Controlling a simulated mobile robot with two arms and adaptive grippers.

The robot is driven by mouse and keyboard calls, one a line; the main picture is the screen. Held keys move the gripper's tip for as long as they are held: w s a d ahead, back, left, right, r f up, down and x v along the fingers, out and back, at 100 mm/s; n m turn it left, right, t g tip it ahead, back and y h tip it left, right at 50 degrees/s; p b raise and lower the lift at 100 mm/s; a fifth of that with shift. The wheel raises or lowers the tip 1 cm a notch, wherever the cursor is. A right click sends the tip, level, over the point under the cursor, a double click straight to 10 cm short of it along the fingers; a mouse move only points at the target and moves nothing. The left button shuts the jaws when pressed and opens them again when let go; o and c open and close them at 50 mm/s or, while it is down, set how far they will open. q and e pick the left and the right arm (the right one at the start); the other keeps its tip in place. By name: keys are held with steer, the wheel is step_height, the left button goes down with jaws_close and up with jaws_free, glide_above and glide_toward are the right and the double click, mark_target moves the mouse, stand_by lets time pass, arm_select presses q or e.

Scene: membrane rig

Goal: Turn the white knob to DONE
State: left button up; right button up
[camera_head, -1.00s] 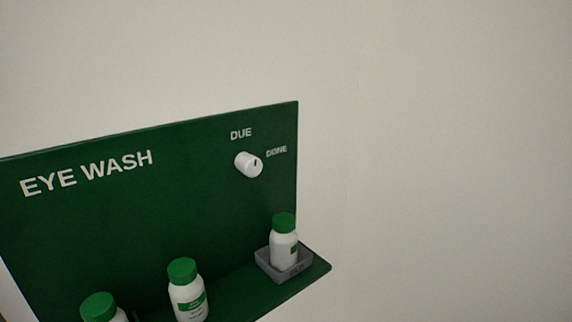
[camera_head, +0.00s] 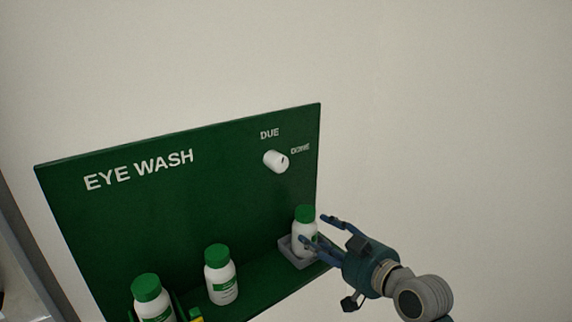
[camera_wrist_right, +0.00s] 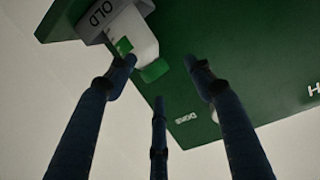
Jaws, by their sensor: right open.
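The white knob (camera_head: 275,161) sticks out from the upper right of the green EYE WASH board (camera_head: 190,215), below the DUE label (camera_head: 269,133) and left of the DONE label (camera_head: 300,149). A small dark mark shows on its face; I cannot tell exactly which label it points to. My right gripper (camera_head: 314,228) is open, below and right of the knob, with its fingers by the bottle in the grey tray. I cannot tell whether they touch that bottle. In the right wrist view the DONE label (camera_wrist_right: 186,118) shows between the fingers. My left gripper is not in view.
A white bottle with a green cap (camera_head: 305,219) stands in the grey tray (camera_head: 288,248) at the shelf's right end. Another bottle (camera_head: 221,280) and one further left (camera_head: 150,298) stand along the shelf. The wall right of the board is bare.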

mark_target(282, 167)
step_height(282, 167, up, 15)
steer(key=s+a+n+t+y, duration=0.1)
steer(key=s+a+n+y, duration=0.1)
steer(key=a+y, duration=0.1)
steer(key=p+x, duration=0.5)
steer(key=x, duration=0.4)
steer(key=shift+w, duration=0.5)
steer(key=shift+w+a+f, duration=0.1)
steer(key=shift+w+a, duration=0.15)
steer(key=shift+w, duration=0.1)
steer(key=c, duration=1.2)
